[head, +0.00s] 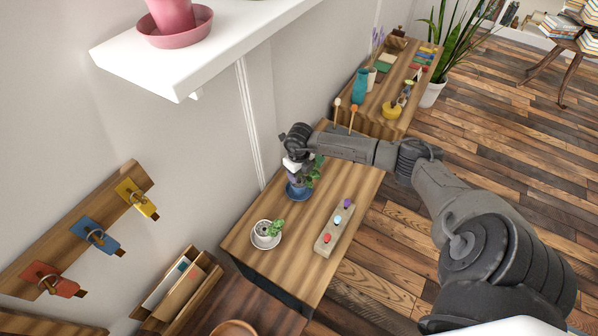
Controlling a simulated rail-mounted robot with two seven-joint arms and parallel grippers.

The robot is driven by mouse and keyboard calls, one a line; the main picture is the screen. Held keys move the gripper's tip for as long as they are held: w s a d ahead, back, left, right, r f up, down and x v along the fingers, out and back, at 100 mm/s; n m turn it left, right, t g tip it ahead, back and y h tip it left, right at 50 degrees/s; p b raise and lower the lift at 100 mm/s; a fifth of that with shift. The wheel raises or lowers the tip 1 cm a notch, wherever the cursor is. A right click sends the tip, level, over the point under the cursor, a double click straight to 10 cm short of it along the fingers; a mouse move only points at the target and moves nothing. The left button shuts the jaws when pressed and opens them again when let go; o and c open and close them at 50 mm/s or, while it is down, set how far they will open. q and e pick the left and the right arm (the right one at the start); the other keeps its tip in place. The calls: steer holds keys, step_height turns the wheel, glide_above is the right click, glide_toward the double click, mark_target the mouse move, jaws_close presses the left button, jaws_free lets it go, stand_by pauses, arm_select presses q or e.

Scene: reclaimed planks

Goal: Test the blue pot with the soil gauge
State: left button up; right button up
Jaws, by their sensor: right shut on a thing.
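The blue pot (296,192) stands on the wooden table (290,262) near the wall, with a leafy green plant (316,168) in it. My right gripper (294,160) is just above the pot, pointing down beside the leaves. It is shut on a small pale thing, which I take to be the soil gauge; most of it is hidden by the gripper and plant. I cannot tell whether its tip touches the soil. My left gripper is out of view.
A white shelf (185,50) juts out at upper left. Colored hooks (97,236) line the wall. Another table (385,118) stands behind.

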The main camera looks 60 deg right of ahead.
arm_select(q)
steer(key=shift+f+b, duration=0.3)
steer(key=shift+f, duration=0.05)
arm_select(e)
steer(key=shift+f, duration=0.5)
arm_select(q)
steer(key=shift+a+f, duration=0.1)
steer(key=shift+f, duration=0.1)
arm_select(e)
steer(key=shift+f, duration=0.25)
steer(key=o, duration=1)
steer(key=shift+o, duration=0.2)
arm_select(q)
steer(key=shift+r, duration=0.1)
arm_select(e)
steer(key=shift+r, duration=0.25)
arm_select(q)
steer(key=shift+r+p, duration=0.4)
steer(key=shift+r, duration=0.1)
arm_select(e)
step_height(320, 180, up, 13)
steer(key=shift+r, duration=0.2)
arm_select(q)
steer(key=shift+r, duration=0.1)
arm_select(e)
steer(key=shift+r, duration=0.1)
